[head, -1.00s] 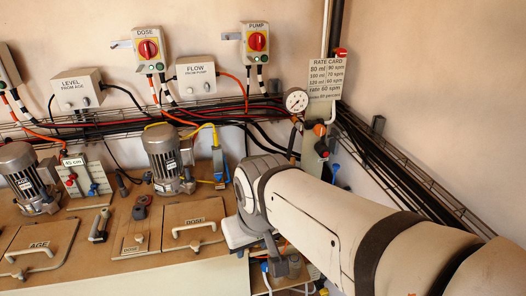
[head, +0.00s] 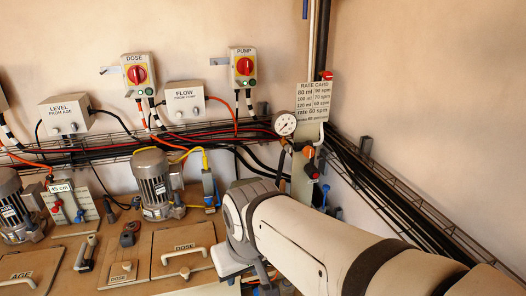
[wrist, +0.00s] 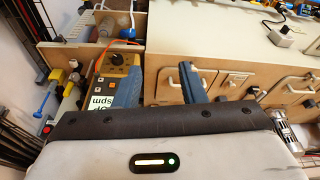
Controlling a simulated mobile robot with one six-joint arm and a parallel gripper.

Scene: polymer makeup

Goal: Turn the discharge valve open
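In the head view a panel in the right corner carries a pressure gauge (head: 284,124), a red-ended fitting (head: 308,151) and a blue handle (head: 324,190). A red-topped fitting (head: 326,75) sits on the pipe above. No valve is readably labelled as the discharge valve, so I cannot tell which it is. In the wrist view, blue (wrist: 72,95) and yellow (wrist: 45,95) fittings are at the left. A dark blue finger-like part (wrist: 190,82) rises past the wrist edge, apparently one finger of my gripper. My arm hides the gripper in the head view.
A pump unit (wrist: 122,68) with a dark knob and "spm" label is ahead in the wrist view. In the head view, cable trays (head: 420,215) run along the walls, with motors (head: 155,185) on the bench.

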